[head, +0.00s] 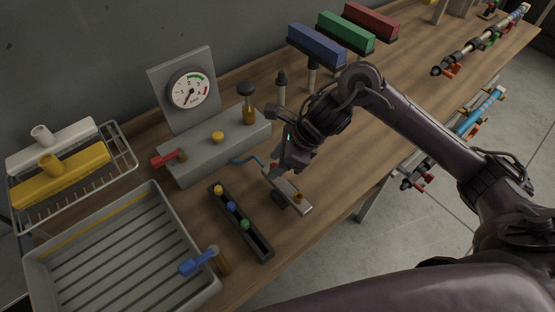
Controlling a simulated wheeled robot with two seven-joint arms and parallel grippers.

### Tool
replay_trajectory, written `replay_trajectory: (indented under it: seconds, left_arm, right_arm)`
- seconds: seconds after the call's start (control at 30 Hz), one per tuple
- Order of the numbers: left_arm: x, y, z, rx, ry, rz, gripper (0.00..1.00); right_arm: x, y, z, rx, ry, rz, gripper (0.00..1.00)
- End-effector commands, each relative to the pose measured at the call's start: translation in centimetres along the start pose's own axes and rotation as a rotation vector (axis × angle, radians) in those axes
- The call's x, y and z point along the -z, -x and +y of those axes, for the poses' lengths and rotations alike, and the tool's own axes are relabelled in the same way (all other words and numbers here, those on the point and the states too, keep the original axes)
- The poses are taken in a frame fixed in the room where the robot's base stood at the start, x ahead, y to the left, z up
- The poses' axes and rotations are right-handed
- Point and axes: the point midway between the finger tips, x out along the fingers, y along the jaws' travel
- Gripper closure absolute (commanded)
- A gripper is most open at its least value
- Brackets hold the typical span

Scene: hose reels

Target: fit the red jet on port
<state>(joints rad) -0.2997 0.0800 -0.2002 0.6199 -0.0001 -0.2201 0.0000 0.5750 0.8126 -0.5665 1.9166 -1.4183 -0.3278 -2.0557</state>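A small red piece (273,166), probably the red jet, shows at the far end of a grey metal bar (284,186). My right gripper (285,169) points down right beside it and hides part of it. I cannot tell whether the fingers grip the red piece or whether it sits in a port. A brass fitting (298,196) stands at the bar's near end. A dark narrow rack (260,239) holds a yellow jet (218,189), a blue jet (231,206) and a green jet (245,224). My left gripper is out of view.
A grey box with a pressure gauge (190,89) stands behind; a thin blue hose (245,160) runs from it toward the bar. Colored blocks on posts stand at the back.

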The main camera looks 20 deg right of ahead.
Motion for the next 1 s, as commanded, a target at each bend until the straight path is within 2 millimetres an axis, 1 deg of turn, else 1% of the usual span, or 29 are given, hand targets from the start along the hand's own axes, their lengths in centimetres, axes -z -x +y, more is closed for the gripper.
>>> replay_trajectory:
  seconds: [0.17, 0.27, 0.37, 0.43, 0.5, 0.6, 0.7, 0.8, 1.0]
  left_arm:
    - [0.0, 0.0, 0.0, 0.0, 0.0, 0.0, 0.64]
    - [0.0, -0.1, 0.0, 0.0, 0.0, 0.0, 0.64]
    - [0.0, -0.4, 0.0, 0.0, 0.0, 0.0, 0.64]
    - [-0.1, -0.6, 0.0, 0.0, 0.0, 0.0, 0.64]
    - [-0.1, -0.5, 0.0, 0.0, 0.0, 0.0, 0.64]
    - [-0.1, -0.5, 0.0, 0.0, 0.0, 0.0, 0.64]
    - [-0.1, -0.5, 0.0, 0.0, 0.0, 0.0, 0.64]
    - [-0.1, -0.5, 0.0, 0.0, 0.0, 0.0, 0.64]
    - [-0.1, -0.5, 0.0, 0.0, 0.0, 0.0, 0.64]
  right_arm:
    - [0.0, 0.0, 0.0, 0.0, 0.0, 0.0, 0.57]
    - [0.0, 0.4, -0.1, 0.002, 0.001, 0.0, 0.57]
    - [0.0, 1.6, -0.1, 0.005, 0.003, -0.001, 0.57]
    - [0.1, 2.8, -0.1, 0.006, 0.003, 0.0, 0.57]
    - [0.0, 4.2, -0.2, 0.008, 0.003, 0.002, 0.57]
    - [0.0, 5.8, -0.1, 0.007, 0.002, 0.002, 0.57]
    - [0.0, 7.0, -0.1, 0.004, 0.002, 0.001, 0.57]
    - [0.0, 7.6, 0.0, 0.001, 0.0, 0.001, 0.57]
    - [0.0, 7.8, 0.0, -0.001, 0.0, 0.0, 0.57]
